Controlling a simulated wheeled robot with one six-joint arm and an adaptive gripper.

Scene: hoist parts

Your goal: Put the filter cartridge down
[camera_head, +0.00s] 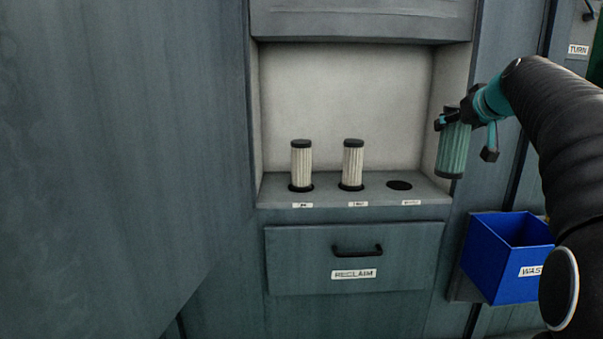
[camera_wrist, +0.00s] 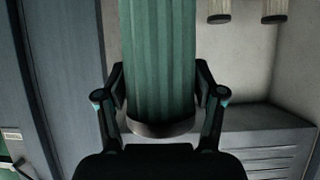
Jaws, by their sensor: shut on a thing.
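A green pleated filter cartridge (camera_head: 453,150) with dark end caps is held upright in my gripper (camera_head: 466,125), at the right side of the wall niche. In the wrist view the cartridge (camera_wrist: 160,60) stands between the two fingers of my gripper (camera_wrist: 160,115), which is shut on it. The cartridge hangs clear of any surface, above and left of a blue bin. The niche shelf (camera_head: 330,197) has an empty round dark hole (camera_head: 399,185) at its right end.
Two cream filters, one at the left (camera_head: 301,165) and one in the middle (camera_head: 352,164), stand upright in the shelf's other holes. A blue bin (camera_head: 490,262) labelled "WAS..." hangs at the lower right. A closed drawer (camera_head: 300,262) labelled "RECLAIM" is below the shelf.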

